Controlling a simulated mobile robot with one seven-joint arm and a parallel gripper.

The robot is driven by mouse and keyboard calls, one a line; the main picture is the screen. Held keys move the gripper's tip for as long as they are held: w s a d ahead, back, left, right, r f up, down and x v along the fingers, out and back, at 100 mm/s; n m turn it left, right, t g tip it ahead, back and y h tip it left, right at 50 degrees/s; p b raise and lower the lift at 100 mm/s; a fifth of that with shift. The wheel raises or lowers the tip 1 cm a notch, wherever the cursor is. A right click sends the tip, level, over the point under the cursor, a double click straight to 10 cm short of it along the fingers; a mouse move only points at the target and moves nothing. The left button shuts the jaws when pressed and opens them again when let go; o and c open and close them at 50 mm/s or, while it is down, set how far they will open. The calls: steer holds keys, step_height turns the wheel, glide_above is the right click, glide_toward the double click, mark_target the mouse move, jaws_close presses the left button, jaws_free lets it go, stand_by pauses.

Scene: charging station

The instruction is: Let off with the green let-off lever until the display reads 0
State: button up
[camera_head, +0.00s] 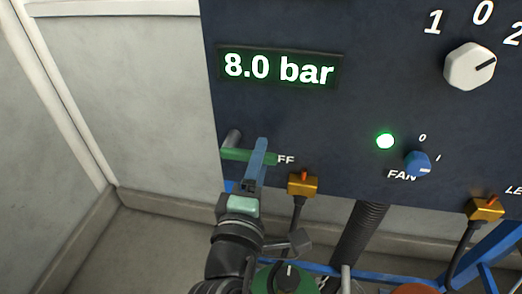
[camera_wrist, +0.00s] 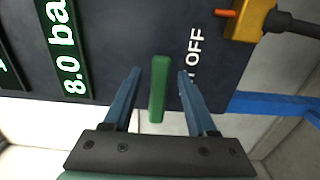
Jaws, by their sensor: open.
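The display (camera_head: 280,68) on the dark panel reads 8.0 bar; part of it also shows in the wrist view (camera_wrist: 68,45). The green let-off lever (camera_head: 240,155) sticks out below the display at the panel's left edge and lies about level in the head view. My gripper (camera_wrist: 158,77) is open, with one blue finger on each side of the green lever (camera_wrist: 158,88). Gaps show between the lever and both fingers in the wrist view. In the head view my gripper (camera_head: 257,150) covers part of the lever and of the lettering beside it.
An orange-brown connector (camera_head: 302,185) with a cable sits just right of the lever. Further right are a lit green lamp (camera_head: 385,141), a blue fan knob (camera_head: 418,164) and a white dial (camera_head: 470,66). A ribbed hose (camera_head: 358,236) hangs below. Pale walls stand left.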

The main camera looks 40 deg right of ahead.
steer(key=shift+x, duration=0.8)
jaws_close()
steer(key=shift+a, duration=0.1)
stand_by(0.8)
